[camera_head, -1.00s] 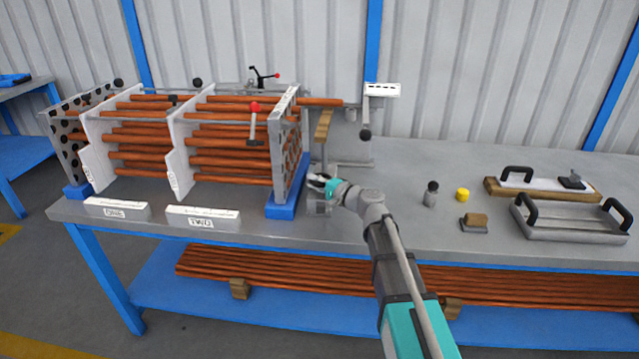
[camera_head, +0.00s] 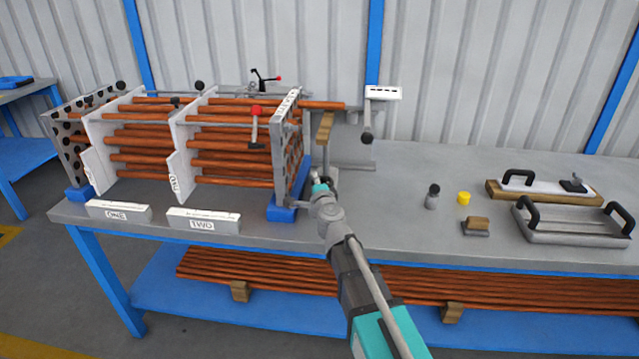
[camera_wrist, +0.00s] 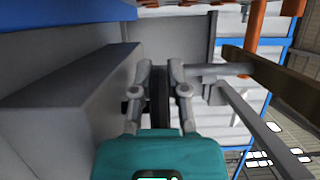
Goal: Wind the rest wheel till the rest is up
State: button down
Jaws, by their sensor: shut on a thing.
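In the wrist view the two fingers of my gripper (camera_wrist: 160,75) are shut on a dark wheel (camera_wrist: 160,98), seen edge-on between them. It appears to be the rest wheel; a grey shaft (camera_wrist: 220,70) lies to the right of it. In the head view my gripper (camera_head: 319,178) is low beside the tube bundle's right end plate, and my arm hides the wheel. The rest (camera_head: 325,128), a grey post with a wooden top, stands behind the gripper, below a protruding copper tube (camera_head: 325,104). I cannot tell whether the top touches the tube.
The bundle's end plate (camera_head: 287,150) on a blue foot (camera_head: 287,212) is close left of my gripper. A hanging lever with a dark knob (camera_head: 367,138) is behind right. A grey canister (camera_head: 433,196), yellow cap (camera_head: 464,198) and trays stand right. The bench between is clear.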

jog(key=shift+w+m+t+h, duration=0.15)
jog(key=shift+m+h, duration=0.3)
jog(key=shift+h, duration=0.25)
jog(key=shift+w+m+t+h, duration=0.15)
jog(key=shift+m+h, duration=0.3)
jog(key=shift+h, duration=0.55)
jog(key=c, duration=0.9)
grip_release()
jog(key=shift+s, duration=0.1)
jog(key=shift+s+d, duration=0.25)
jog(key=shift+s, duration=1.7)
jog(key=shift+s+d, duration=0.3)
jog(key=shift+s, duration=1.65)
jog(key=shift+s+d, duration=0.25)
jog(key=shift+s, duration=1.7)
